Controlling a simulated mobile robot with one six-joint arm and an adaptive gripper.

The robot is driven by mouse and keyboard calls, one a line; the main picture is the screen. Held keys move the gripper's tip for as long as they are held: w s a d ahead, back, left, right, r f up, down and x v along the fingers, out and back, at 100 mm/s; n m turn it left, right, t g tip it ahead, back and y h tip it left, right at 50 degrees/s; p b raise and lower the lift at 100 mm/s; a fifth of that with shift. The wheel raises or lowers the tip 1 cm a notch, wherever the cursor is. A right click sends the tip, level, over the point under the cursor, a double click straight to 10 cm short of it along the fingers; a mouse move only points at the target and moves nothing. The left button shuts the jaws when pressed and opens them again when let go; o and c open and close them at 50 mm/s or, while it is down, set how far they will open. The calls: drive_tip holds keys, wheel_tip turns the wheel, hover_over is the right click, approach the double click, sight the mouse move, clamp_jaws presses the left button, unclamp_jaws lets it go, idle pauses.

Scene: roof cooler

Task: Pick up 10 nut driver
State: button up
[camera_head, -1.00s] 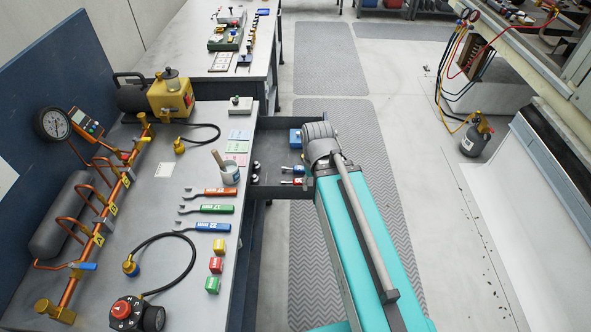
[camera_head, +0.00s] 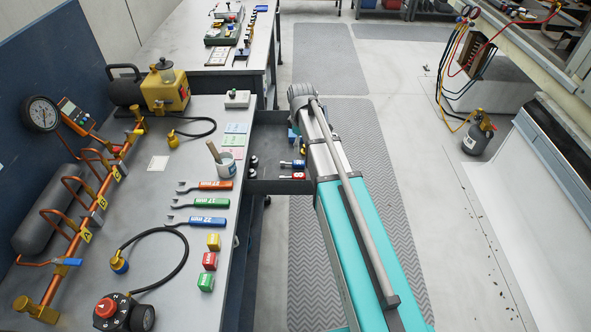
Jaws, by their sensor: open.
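An open grey drawer (camera_head: 278,187) juts from the bench's right side. In it lie a blue-handled tool (camera_head: 295,164) and a red-handled tool (camera_head: 296,176), which look like nut drivers; their size marks are too small to read surely. Part of a yellow item (camera_head: 303,146) shows beside my arm. My teal arm reaches forward over the drawer's right side and covers part of it. My gripper is hidden beyond the arm's far end, so its distance from the drivers does not show.
Two small dark pieces (camera_head: 253,167) lie in the drawer's left part, and a blue item (camera_head: 291,136) farther back. The bench (camera_head: 160,210) holds wrenches (camera_head: 205,186), a cup (camera_head: 225,160), coloured blocks (camera_head: 209,261) and copper pipework (camera_head: 88,218).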

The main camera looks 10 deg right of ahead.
sight(298, 162)
drive_tip(key=w+f+n+b, duration=0.1)
drive_tip(key=w+n, duration=0.2)
drive_tip(key=w, duration=0.3)
drive_tip(key=shift+f+n, duration=0.3)
drive_tip(key=shift+f, duration=0.1)
drive_tip(key=shift+f, duration=0.1)
wheel_tip(298, 162, down, 8)
drive_tip(key=b, duration=0.8)
drive_tip(key=shift+f+b, duration=0.25)
drive_tip(key=shift+b, duration=0.15)
drive_tip(key=shift+f, duration=0.15)
wheel_tip(298, 162, down, 5)
drive_tip(key=b, duration=0.5)
drive_tip(key=shift+s+d, duration=0.1)
drive_tip(key=shift+d, duration=0.05)
idle(0.4)
clamp_jaws()
drive_tip(key=shift+r, duration=0.3)
